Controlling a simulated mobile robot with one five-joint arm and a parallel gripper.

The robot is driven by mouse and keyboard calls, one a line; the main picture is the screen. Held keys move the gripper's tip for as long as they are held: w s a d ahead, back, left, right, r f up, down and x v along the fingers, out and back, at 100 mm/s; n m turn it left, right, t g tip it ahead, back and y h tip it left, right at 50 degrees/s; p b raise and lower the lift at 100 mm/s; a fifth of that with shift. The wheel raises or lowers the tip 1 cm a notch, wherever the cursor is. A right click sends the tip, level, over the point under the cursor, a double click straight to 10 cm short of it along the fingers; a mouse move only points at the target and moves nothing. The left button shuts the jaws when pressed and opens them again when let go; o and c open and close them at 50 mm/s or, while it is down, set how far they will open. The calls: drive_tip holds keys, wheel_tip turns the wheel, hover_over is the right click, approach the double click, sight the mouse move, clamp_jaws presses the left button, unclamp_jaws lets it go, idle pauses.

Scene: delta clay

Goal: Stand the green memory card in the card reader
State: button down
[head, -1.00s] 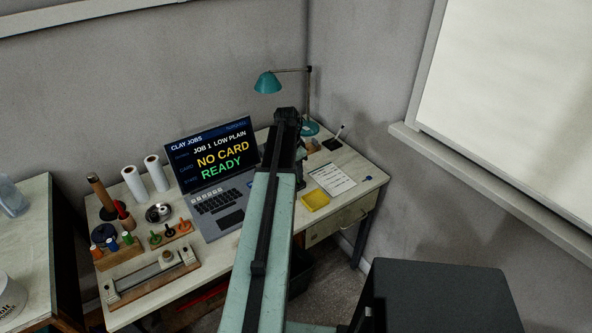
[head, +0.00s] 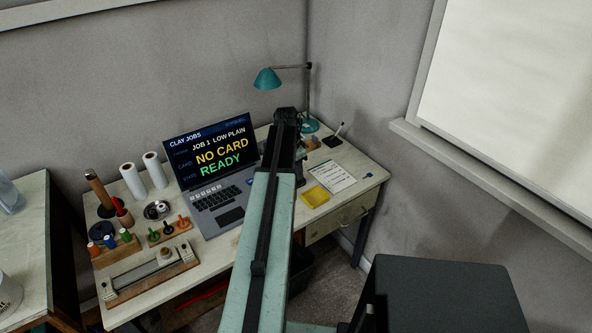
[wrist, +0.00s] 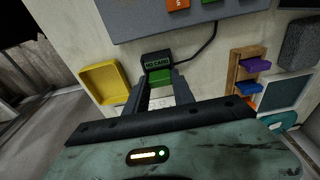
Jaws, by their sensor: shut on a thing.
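The green memory card (wrist: 159,77) shows in the wrist view between the fingertips of my gripper (wrist: 158,84), which is shut on it. The card reader (wrist: 157,59) is a small black box directly beyond the card. Its face reads "NO CARD", and a black cable runs from it toward the laptop (wrist: 180,22). The card overlaps the reader's near side in this view; I cannot tell whether they touch. In the head view my arm hides the card, the reader and the fingertips. The laptop (head: 212,170) screen reads "NO CARD" and "READY".
A yellow tray (wrist: 84,72) lies left of my gripper in the wrist view. A wooden rack (wrist: 234,72) with purple and blue cards stands to the right. The teal lamp (head: 267,79) stands at the desk's back. Spools, knobs and a wooden slide fixture (head: 150,275) fill the desk's left.

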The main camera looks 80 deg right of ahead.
drive_tip(key=shift+f, duration=0.35)
drive_tip(key=c, duration=0.7)
unclamp_jaws()
drive_tip(key=shift+o, duration=0.2)
drive_tip(key=shift+r, duration=0.1)
wheel_tip(320, 180, up, 7)
drive_tip(key=p, duration=0.6)
drive_tip(key=shift+p, duration=0.35)
